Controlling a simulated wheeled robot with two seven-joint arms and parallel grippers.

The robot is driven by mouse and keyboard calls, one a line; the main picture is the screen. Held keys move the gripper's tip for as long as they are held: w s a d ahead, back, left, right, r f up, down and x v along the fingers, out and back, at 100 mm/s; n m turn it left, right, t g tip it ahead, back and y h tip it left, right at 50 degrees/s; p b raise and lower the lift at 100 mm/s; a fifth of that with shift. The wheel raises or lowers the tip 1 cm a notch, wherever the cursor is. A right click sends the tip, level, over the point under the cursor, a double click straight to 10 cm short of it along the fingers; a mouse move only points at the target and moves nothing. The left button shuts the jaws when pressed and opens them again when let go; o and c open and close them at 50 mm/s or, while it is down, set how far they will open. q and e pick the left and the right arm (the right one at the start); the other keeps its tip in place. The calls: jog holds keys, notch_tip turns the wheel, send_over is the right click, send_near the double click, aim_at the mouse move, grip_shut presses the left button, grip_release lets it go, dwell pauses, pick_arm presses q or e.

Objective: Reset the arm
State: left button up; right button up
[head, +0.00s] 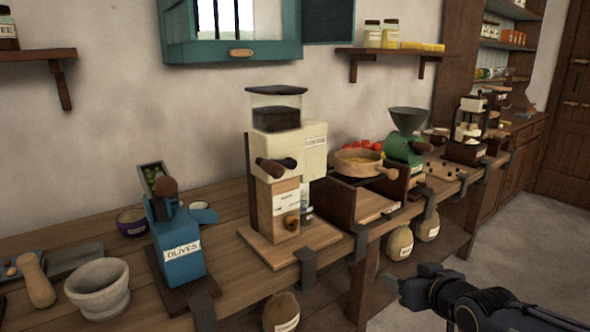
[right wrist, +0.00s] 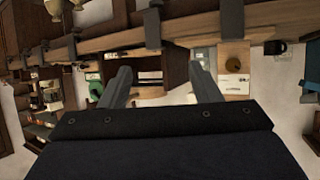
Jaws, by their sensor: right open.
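My right gripper (head: 404,283) is in front of the counter's edge at the lower right of the head view, clear of the counter. In the right wrist view its two fingers (right wrist: 163,88) stand apart with nothing between them. That view is turned upside down and shows the counter and its machines beyond the fingers. My left gripper is not in view.
A wooden counter (head: 222,291) runs along the wall. It bears a blue olive press (head: 178,243), a cream grinder (head: 309,147), a mortar (head: 98,288), a wooden bowl (head: 352,164) and a green mill (head: 402,148). Sacks (head: 400,243) hang below. The floor (head: 500,255) at right is free.

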jog(key=s+a+f+m+g+y, duration=0.1)
jog(key=s+f+m+g, duration=0.2)
jog(key=s, duration=1)
jog(key=s+a+f+m+g, duration=0.1)
jog(key=s+f+g, duration=0.3)
jog(key=s, duration=1)
notch_tip(320, 180, up, 17)
jog(key=p, duration=1.8)
jog(key=shift+s+a, duration=0.15)
jog(key=shift+a, duration=0.1)
